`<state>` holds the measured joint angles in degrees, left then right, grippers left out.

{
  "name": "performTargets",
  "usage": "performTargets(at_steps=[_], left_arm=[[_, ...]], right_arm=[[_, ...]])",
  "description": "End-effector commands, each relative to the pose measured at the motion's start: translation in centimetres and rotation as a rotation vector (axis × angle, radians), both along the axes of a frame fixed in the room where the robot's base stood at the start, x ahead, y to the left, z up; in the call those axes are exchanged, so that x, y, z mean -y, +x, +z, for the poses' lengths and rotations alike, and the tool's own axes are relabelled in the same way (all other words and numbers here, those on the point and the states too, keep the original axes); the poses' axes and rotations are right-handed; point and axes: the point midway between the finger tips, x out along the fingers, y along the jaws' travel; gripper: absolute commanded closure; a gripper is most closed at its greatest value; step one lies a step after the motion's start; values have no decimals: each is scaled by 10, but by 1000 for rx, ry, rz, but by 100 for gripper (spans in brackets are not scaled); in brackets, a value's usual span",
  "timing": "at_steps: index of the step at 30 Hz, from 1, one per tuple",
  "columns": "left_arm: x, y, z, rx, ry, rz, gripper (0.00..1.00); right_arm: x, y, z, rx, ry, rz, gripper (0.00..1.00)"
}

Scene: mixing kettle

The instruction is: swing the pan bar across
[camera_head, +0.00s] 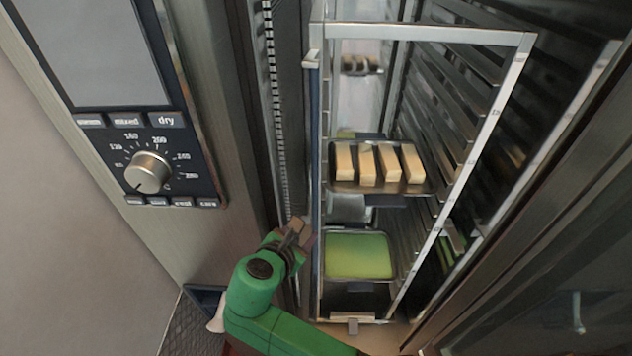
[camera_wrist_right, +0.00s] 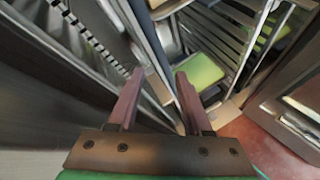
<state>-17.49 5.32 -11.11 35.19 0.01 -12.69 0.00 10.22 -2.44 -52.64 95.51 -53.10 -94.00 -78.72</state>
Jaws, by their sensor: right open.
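The pan bar looks to be the thin upright bar (camera_head: 315,130) along the left front edge of the rack, with a pale bracket at its top. It stands upright at the left side of the rack opening. My right gripper (camera_head: 298,236) is beside the lower part of this bar, with its jaws open. In the right wrist view, the two fingers (camera_wrist_right: 157,92) are spread, and a light upright edge runs down between or just beyond them. I cannot tell whether they touch the bar. My left gripper is not in view.
The metal rack (camera_head: 430,34) stands in the open oven cabinet. It holds a tray of pale blocks (camera_head: 377,165) and a pan with green contents (camera_head: 358,255). The control panel with a round knob (camera_head: 147,172) is at left. A dark door frame (camera_head: 540,220) is at right.

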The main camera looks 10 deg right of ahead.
Motion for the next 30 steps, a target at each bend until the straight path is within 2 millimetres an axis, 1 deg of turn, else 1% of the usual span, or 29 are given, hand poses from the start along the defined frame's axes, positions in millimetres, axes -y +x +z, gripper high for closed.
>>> performTargets(at_steps=[1,2,3,6,8,9,11,14,30], left_arm=[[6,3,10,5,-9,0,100],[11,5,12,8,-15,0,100],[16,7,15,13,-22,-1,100],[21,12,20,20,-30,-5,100],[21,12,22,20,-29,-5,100],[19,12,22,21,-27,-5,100],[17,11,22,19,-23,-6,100],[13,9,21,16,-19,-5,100],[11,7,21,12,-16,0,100]], right_arm=[[-14,-3,53,54,-137,51,50],[-20,-8,80,80,-224,68,50],[-27,-17,111,113,-329,82,50],[-38,-42,166,170,-523,82,50],[-42,-54,183,188,-591,73,50],[-43,-59,190,194,-618,69,50],[-43,-62,193,197,-639,63,50],[-39,-58,193,195,-643,63,50],[-3,-6,192,194,-641,64,50]])
